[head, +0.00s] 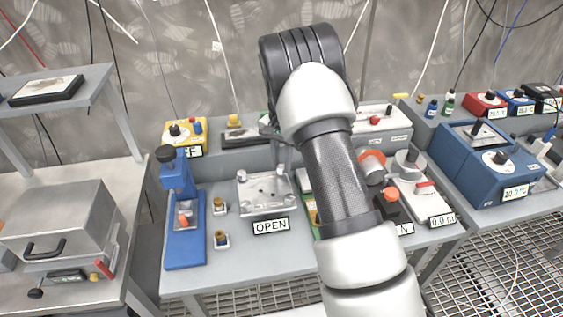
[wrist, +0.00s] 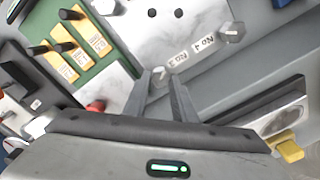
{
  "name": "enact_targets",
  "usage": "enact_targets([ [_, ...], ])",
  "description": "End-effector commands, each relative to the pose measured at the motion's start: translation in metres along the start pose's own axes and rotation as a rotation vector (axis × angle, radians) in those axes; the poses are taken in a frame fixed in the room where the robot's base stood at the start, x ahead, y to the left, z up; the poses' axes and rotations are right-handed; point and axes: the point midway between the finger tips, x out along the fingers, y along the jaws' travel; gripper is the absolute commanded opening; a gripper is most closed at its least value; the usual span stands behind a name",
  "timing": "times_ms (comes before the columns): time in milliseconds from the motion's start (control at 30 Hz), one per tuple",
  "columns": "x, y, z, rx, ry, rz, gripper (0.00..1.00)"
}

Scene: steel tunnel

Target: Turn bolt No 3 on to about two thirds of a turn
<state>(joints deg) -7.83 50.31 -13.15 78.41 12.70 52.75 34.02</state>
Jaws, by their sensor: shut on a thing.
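The steel plate (head: 258,205) with bolts lies on the bench behind the "OPEN" sign (head: 271,226). In the wrist view the plate (wrist: 205,14) carries the labels "No 3" (wrist: 179,60) and "No 4" (wrist: 203,44). Bolt No 4 (wrist: 233,32) stands at the plate's corner, clear of my gripper. Bolt No 3 (wrist: 159,73) is between my fingertips, beside its label. My gripper (wrist: 160,79) is shut on it, and the fingers hide part of it. How far the bolt is turned cannot be told. In the head view my arm partly hides the gripper.
A blue press (head: 184,215) and two small brass-topped pieces (head: 219,206) stand left of the plate. A green panel with yellow tags (wrist: 78,45) lies beside it in the wrist view. A yellow box (head: 183,140) stands behind. Blue instruments (head: 490,165) are at right.

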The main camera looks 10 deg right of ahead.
Motion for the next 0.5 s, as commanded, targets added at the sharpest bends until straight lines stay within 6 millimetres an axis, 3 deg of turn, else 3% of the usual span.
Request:
enact_targets([
  [433, -0.0006, -0.0003, -0.0003, 0.011, 0.001, -0.001, 0.02],
  [467, -0.0006, -0.0003, -0.0003, 0.010, 0.001, -0.001, 0.26],
  [500, -0.0006, -0.0003, -0.0003, 0.010, 0.001, -0.001, 0.33],
])
